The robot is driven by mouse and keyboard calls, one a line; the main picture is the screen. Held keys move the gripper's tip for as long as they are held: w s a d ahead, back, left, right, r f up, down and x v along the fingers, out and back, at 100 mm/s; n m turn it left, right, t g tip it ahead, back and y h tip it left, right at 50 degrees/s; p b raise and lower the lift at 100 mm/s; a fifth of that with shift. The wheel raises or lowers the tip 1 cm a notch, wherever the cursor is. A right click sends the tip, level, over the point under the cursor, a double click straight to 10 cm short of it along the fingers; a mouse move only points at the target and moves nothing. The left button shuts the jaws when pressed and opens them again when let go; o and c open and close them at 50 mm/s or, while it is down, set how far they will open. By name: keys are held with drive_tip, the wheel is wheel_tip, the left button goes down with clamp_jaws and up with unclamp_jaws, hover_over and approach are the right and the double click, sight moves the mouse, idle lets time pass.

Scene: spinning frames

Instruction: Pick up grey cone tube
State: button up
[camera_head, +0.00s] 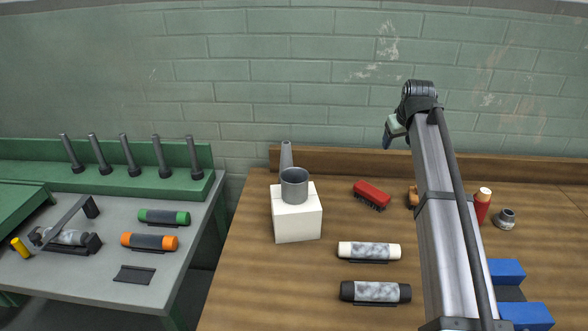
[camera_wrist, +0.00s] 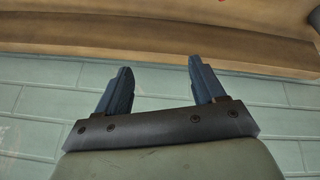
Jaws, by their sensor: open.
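A slim grey tapered tube (camera_head: 286,156) rises behind a grey metal cup (camera_head: 294,188) in the head view. The cup stands on a white block (camera_head: 297,222) on the wooden table. The cup hides the tube's lower end, so I cannot tell what it rests on. My gripper (camera_head: 388,133) is up near the wall, to the right of the tube and well apart from it. In the wrist view my gripper (camera_wrist: 160,66) has its two dark blue fingers spread, with nothing between them. The tube does not show there.
On the wooden table (camera_head: 240,285) are a red brush (camera_head: 372,194), a white roll (camera_head: 369,251), a black-ended roll (camera_head: 376,292) and blue blocks (camera_head: 507,271). A wooden back board (camera_head: 340,160) runs along the wall. At left, several dark spindles (camera_head: 127,155) stand on a green rack.

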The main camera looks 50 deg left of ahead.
drive_tip(key=s+a+r+n+g+y, duration=0.1)
drive_tip(key=s+a+r+n+g, duration=0.15)
drive_tip(key=s+a, duration=1)
drive_tip(key=n+y, duration=0.1)
approach(285, 151)
drive_tip(key=shift+g, duration=0.35)
drive_tip(key=w+a+f, duration=0.1)
drive_tip(key=f, duration=0.1)
drive_tip(key=a+f, duration=0.1)
drive_tip(key=f, duration=0.1)
drive_tip(key=w+a+f, duration=0.1)
drive_tip(key=f, duration=0.1)
drive_tip(key=shift+w+a, duration=0.3)
drive_tip(key=shift+a, duration=0.05)
drive_tip(key=shift+a+x, duration=0.15)
drive_tip(key=shift+x, duration=1.1)
drive_tip(key=shift+a+x, duration=0.15)
drive_tip(key=shift+x, duration=1.15)
drive_tip(key=shift+r, duration=0.2)
clamp_jaws()
